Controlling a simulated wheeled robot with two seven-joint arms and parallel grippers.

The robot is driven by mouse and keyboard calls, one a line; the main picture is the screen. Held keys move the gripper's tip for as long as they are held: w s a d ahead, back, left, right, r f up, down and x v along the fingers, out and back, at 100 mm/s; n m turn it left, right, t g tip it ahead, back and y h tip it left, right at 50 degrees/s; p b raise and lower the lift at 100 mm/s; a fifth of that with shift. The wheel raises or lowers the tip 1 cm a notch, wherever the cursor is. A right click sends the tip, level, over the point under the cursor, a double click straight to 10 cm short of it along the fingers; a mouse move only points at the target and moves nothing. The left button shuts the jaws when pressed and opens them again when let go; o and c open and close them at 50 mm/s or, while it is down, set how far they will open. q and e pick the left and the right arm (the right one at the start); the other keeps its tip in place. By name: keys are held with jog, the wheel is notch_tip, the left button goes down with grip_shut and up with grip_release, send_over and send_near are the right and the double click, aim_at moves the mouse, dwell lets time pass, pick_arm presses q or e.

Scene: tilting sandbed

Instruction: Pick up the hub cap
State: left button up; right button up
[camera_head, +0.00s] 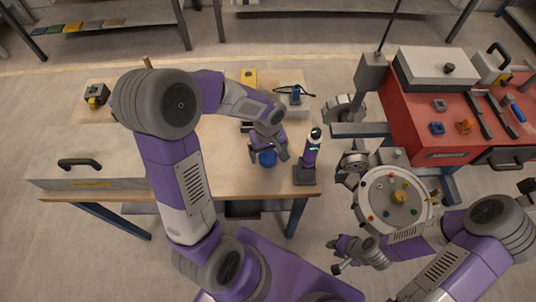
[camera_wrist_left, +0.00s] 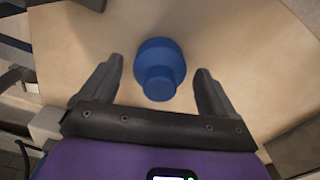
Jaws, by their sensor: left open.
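The hub cap looks to be the blue round stepped piece (camera_head: 267,159) on the wooden table, near its front edge. In the left wrist view the blue piece (camera_wrist_left: 159,68) shows a wide round part and a narrower round part. My left gripper (camera_head: 268,152) is open above it. In the left wrist view the two fingers of my left gripper (camera_wrist_left: 159,78) are on either side of the blue piece, with a gap on each side. My right gripper (camera_head: 340,256) is at the lower right, away from the table, beside the round sandbed; its opening is unclear.
A purple and black upright device (camera_head: 311,150) stands close to the right of my left gripper. A grey toolbox (camera_head: 90,172) is at the table's left. The round sandbed (camera_head: 376,193) with small coloured pieces and a red workbench (camera_head: 405,125) are at the right.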

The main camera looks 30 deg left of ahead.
pick_arm(q)
jog(key=shift+c, duration=0.3)
jog(key=c, duration=1.1)
